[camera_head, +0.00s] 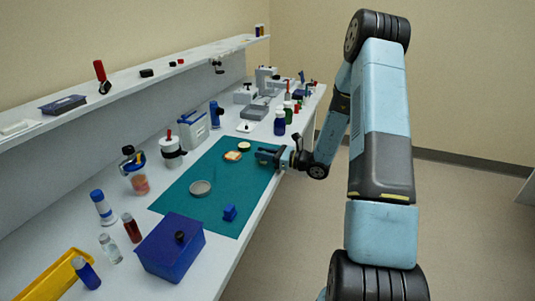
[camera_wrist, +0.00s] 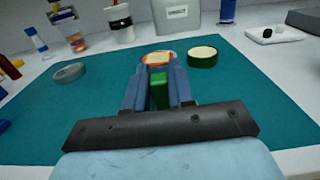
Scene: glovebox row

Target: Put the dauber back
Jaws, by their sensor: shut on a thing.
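My gripper (camera_wrist: 158,78) is shut on a small green piece (camera_wrist: 159,92), seemingly the dauber. Its lower end is hidden between the fingers and by the gripper body. In the head view my gripper (camera_head: 268,155) is low over the right edge of the teal mat (camera_head: 180,190), and the held piece cannot be made out. Beyond the fingertips in the wrist view lie an orange-rimmed round pad or tin (camera_wrist: 157,57) and, to its right, a green-rimmed one with a cream top (camera_wrist: 202,56). I cannot tell whether the fingers touch the orange-rimmed one.
A grey round dish (camera_head: 201,188) and a small blue block (camera_head: 230,212) are on the mat. A blue box (camera_head: 170,248) stands at the near edge. Several bottles line the bench, including a dark blue one (camera_head: 280,124) past my gripper. The mat's middle is clear.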

